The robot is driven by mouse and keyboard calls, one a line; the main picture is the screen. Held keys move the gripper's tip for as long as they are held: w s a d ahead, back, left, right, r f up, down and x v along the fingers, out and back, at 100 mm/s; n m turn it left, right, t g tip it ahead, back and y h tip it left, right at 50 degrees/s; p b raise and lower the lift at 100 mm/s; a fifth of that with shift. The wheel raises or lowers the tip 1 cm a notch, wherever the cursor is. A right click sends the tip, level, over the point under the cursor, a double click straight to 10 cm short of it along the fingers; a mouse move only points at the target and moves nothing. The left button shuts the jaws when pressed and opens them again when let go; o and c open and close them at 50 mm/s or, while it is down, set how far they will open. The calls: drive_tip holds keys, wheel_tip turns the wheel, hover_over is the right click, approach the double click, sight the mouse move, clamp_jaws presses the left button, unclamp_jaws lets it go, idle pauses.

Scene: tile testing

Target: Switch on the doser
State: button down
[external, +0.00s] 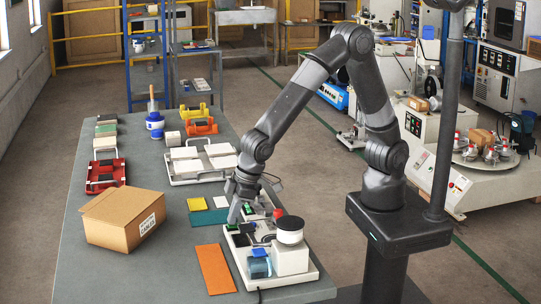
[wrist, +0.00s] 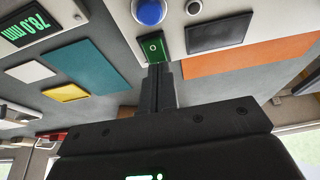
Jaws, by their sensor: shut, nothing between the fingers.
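The doser (external: 290,261) stands near the front right of the bench on a white base, with a white box, a black-topped round part and a blue part. In the wrist view its white panel (wrist: 183,36) carries a green rocker switch (wrist: 152,47) with a ring mark, a round blue button (wrist: 149,11) and a dark rectangle (wrist: 219,33). My gripper (external: 233,221) is shut and empty, pointing down at the doser's left end. In the wrist view the closed fingertips (wrist: 158,68) meet the switch's near edge; I cannot tell whether they touch it.
A green display (wrist: 30,30) reads 78.0 mm. An orange tile (external: 214,269), a teal tile (external: 209,218) and a cardboard box (external: 118,217) lie left of the doser. A white tray with pale tiles (external: 194,178) is behind. The bench's front left is bare.

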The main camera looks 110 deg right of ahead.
drive_tip(key=shift+w+f, duration=0.1)
idle(0.3)
drive_tip(key=shift+w+d+f+g, duration=0.1)
drive_tip(key=shift+f+g, duration=0.05)
drive_tip(key=shift+g, duration=0.15)
drive_tip(key=shift+s, duration=0.95)
